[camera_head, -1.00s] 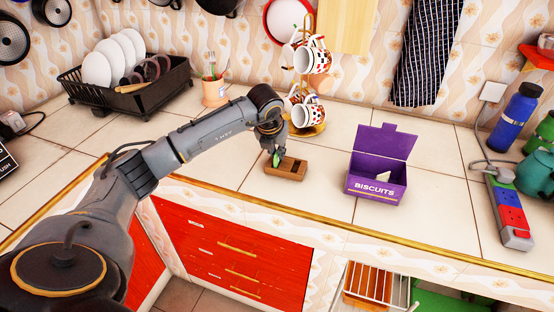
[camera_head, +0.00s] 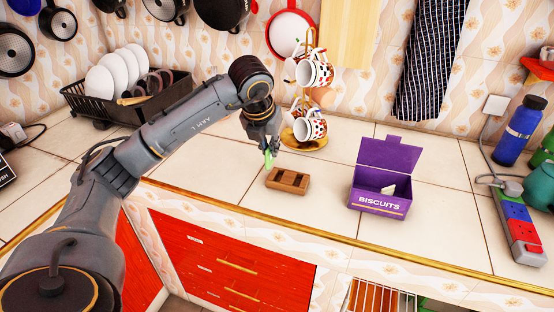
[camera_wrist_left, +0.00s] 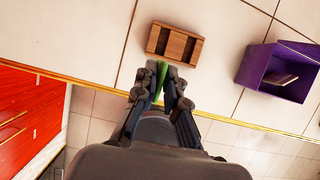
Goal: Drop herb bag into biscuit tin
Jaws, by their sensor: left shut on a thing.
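My left gripper (camera_head: 268,152) is shut on a small green herb bag (camera_head: 268,158) and holds it above the counter, just left of a wooden box. In the left wrist view the gripper (camera_wrist_left: 161,84) has the green herb bag (camera_wrist_left: 161,72) between its fingertips. The purple biscuit tin (camera_head: 380,203) stands on the counter to the right with its lid raised at the back. A small pale item (camera_head: 388,190) lies inside it. The tin (camera_wrist_left: 262,68) is also at the right of the left wrist view. My right gripper is not in view.
The wooden box (camera_head: 288,181) with compartments lies between gripper and tin; it also shows in the left wrist view (camera_wrist_left: 174,45). A mug stand (camera_head: 308,100) is behind. A power strip (camera_head: 520,232) and blue bottle (camera_head: 520,130) stand at right. Counter between box and tin is clear.

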